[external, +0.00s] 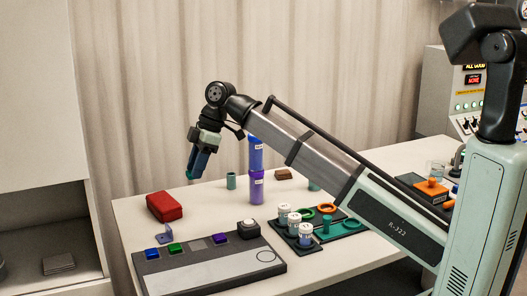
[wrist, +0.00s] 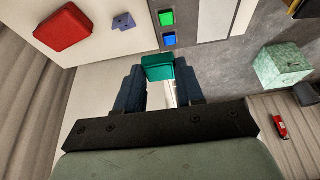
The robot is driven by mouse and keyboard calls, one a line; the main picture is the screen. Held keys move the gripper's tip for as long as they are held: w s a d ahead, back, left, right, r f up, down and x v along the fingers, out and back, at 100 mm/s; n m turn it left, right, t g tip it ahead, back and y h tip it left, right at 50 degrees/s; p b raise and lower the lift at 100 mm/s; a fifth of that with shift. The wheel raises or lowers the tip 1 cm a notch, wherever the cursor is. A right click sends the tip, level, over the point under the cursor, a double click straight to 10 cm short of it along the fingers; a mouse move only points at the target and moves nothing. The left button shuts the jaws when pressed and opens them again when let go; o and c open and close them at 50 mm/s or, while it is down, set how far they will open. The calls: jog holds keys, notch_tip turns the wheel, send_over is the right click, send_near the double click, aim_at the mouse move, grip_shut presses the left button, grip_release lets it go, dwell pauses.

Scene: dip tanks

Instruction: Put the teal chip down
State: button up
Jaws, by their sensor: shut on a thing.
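The teal chip (wrist: 158,68) sits between the two dark blue fingers of my gripper (wrist: 160,88) in the wrist view, gripped at their tips. In the external view my gripper (external: 191,174) hangs in the air above the far left part of the table, fingers pointing down. Only a small teal edge of the chip shows there at the fingertips. A grey console (external: 215,264) lies at the table's front left, with a blue square (external: 151,254), a green square (external: 175,248) and a purple square (external: 219,239) on it. The blue (wrist: 170,39) and green (wrist: 166,17) squares also show in the wrist view.
A red box (external: 165,206) and a small blue-violet piece (external: 163,234) lie near the console. A teal cylinder (external: 231,181) stands nearby.

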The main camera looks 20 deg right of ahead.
jog(key=w+d+m, duration=0.2)
jog(key=w+d, duration=1.2)
jog(key=w, duration=0.5)
jog(key=w+d+m+t, duration=0.1)
jog(key=w+d, duration=0.6)
jog(key=d, duration=0.4)
jog(key=w+d+m+t, duration=0.1)
jog(key=w+d, duration=0.7)
jog(key=d, duration=0.3)
jog(key=shift+s+a+f, duration=0.1)
jog(key=shift+f, duration=3.9)
jog(key=shift+s+a+f, duration=0.1)
jog(key=shift+f, duration=3.85)
jog(key=shift+s+a+f, duration=0.1)
jog(key=shift+f, duration=3.9)
jog(key=shift+f, duration=0.1)
jog(key=o, duration=1)
jog(key=shift+o, duration=0.2)
jog(key=v, duration=1.2)
jog(key=shift+w, duration=0.15)
